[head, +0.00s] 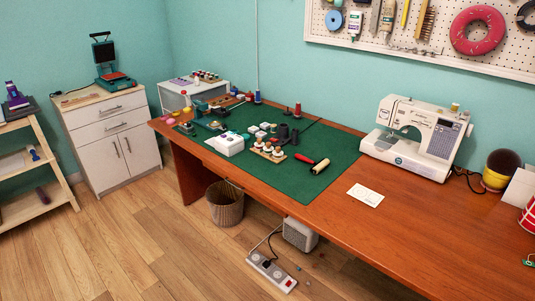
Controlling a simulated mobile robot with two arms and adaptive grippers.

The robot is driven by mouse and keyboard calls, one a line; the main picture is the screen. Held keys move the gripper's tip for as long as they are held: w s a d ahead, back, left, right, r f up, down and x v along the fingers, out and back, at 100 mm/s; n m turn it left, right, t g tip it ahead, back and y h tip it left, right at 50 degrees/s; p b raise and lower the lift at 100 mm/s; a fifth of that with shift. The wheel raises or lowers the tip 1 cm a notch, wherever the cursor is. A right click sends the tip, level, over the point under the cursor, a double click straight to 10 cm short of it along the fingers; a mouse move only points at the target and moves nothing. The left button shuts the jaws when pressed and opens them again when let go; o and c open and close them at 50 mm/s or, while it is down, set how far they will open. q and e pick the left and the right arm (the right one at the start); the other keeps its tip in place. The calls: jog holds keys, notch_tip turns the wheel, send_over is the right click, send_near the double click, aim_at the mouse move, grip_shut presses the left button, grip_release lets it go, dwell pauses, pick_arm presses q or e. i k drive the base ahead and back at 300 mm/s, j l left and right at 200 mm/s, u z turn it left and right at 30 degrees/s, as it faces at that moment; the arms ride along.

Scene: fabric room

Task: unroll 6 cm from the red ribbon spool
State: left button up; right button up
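Neither of my grippers shows in the head view. I cannot tell for certain which thing is the red ribbon spool. A red object with white edging (529,217) stands on the table at the far right, cut off by the picture's edge. A small red cone-shaped spool (297,110) stands at the back of the green mat (322,186). Several other small spools and tools sit crowded on the mat's left half, too small to tell apart. No loose length of ribbon can be made out.
A long wooden table (395,235) runs along the wall. A white sewing machine (418,137) stands toward its back right. A white card (365,195) and a red-handled tool (303,158) lie near the middle.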

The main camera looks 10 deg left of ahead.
aim_at(259, 145)
jog(key=i+j, duration=0.7)
jog(key=j, duration=0.1)
